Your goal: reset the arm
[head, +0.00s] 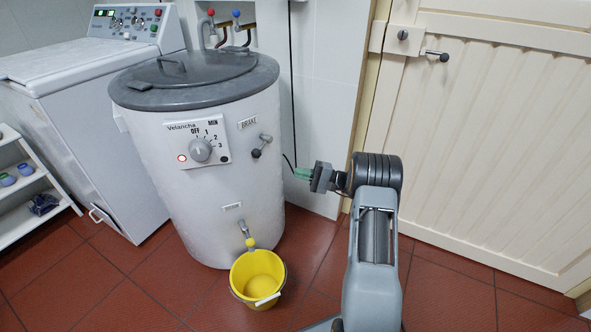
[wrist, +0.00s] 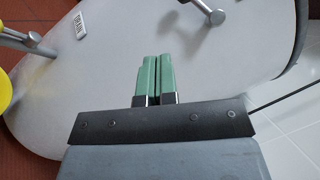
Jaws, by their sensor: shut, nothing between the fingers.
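My gripper (head: 300,173) has green fingers and is held to the right of the white washing tub (head: 222,215) in the head view. In the wrist view the green fingers (wrist: 158,75) lie side by side, shut and empty, in front of the tub's white wall (wrist: 110,70). My arm stretches up from the bottom of the head view, with its wrist turned left toward the tub.
The tub has a grey lid (head: 195,78), a control dial (head: 201,149), a brake lever (head: 262,146) and a drain tap (head: 245,232). A yellow bucket (head: 240,286) stands below the tap. A white washing machine (head: 95,110) stands left, a cream door (head: 480,150) right. Red floor tiles (head: 440,285) are clear near the door.

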